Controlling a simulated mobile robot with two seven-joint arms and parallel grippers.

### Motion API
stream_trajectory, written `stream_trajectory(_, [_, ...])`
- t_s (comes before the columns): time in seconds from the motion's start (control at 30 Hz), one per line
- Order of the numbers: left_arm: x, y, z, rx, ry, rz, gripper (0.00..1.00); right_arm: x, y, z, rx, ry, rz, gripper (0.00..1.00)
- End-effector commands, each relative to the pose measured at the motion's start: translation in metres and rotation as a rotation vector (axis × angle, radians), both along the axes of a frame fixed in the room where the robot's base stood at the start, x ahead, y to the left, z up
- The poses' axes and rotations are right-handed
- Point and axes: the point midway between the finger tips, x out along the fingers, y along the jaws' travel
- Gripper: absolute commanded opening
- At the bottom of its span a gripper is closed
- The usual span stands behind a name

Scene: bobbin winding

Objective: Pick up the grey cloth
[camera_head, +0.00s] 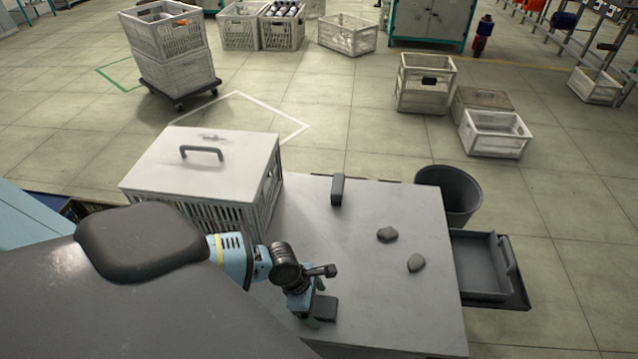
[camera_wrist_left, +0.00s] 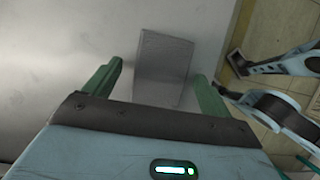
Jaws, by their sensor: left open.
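The grey cloth (camera_head: 326,307) looks like a flat, dark grey folded rectangle on the grey tabletop, near its front edge. In the left wrist view the cloth (camera_wrist_left: 163,68) shows as a grey rectangle between and beyond the two green fingers. My left gripper (camera_head: 312,304) is low over the table at the cloth's left side. In the left wrist view the gripper (camera_wrist_left: 157,75) is open, with a finger on either side of the cloth and visible gaps. Whether the fingertips reach down to the tabletop cannot be told. My right gripper does not show in the head view.
A lidded white crate (camera_head: 205,165) stands at the table's (camera_head: 400,310) back left. A dark upright block (camera_head: 338,190) and two dark lumps (camera_head: 387,234) (camera_head: 416,262) lie on the table. A bin (camera_head: 450,194) and grey tray (camera_head: 483,268) are at the right.

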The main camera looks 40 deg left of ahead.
Motion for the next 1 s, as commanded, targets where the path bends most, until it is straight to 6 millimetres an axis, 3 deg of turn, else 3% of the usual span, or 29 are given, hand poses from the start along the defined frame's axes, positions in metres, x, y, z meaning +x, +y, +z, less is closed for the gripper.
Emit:
stream_trajectory(0.67, [-0.0002,0.0001,-0.0031,0.000,0.000,0.000,0.84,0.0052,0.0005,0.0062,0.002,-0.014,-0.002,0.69])
stream_trajectory(1.0, [0.0000,0.0003,-0.0033,0.000,0.000,0.000,0.42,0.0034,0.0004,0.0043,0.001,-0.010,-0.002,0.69])
